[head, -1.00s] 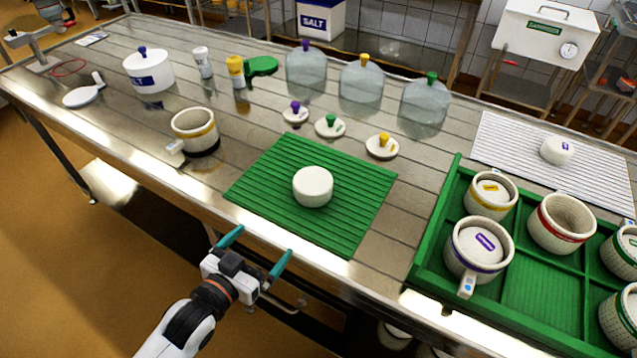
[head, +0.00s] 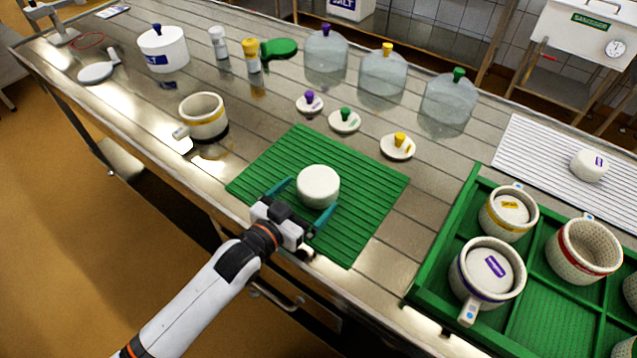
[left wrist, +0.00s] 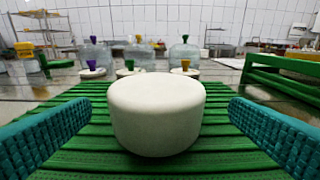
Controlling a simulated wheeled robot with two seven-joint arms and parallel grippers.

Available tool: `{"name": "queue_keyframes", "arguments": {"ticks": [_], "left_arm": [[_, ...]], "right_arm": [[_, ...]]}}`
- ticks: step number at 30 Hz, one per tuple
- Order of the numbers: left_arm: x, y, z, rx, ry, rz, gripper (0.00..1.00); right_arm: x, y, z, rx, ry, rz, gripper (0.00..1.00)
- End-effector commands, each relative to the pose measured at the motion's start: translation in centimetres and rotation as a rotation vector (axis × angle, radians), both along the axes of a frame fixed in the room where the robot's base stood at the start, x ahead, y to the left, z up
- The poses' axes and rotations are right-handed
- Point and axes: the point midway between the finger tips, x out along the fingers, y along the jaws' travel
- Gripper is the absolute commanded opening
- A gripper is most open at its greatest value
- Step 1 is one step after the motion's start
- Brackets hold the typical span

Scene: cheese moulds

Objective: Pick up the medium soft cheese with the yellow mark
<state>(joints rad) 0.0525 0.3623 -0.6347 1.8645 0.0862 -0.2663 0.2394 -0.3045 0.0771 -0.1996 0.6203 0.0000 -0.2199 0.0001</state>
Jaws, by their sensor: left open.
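A plain white round cheese (head: 318,185) sits flat on a green ribbed mat (head: 375,190); no mark shows on it. My left gripper (head: 308,196) is open, its teal fingers reaching either side of this cheese. In the left wrist view the cheese (left wrist: 157,112) stands centred between the fingers, with a gap on both sides. A cheese with a yellow mark (head: 510,207) sits inside a yellow-banded mould (head: 507,228) in the green tray. My right gripper is not in view.
The green tray (head: 440,238) at right also holds a purple-banded mould (head: 485,272) and a red-banded one (head: 580,252). A purple-marked cheese (head: 588,166) lies on a white rack. Small knobbed lids and glass domes stand behind the mat. An empty-looking mould (head: 203,118) stands left.

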Motion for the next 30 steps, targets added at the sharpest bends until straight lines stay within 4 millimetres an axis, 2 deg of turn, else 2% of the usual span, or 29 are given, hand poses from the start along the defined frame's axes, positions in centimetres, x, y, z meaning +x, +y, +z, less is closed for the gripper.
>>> {"name": "queue_keyframes", "arguments": {"ticks": [5, 12, 22, 28, 30], "left_arm": [[1.2, -0.7, -0.2, 0.001, 0.000, 0.000, 1.00], [4.0, -2.5, -0.9, 0.001, -0.001, 0.000, 1.00], [4.6, -3.0, -1.2, 0.001, 0.000, 0.000, 1.00], [4.6, -2.9, -1.2, 0.001, 0.000, 0.000, 0.67], [4.6, -3.0, -1.0, 0.000, -0.002, 0.000, 0.67]], "right_arm": [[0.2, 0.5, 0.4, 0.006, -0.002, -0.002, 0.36], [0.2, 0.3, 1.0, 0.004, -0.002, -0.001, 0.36], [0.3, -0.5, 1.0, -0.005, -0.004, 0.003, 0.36], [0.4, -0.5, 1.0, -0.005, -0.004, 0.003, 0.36], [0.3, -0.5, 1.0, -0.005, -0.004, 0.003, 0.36]]}}
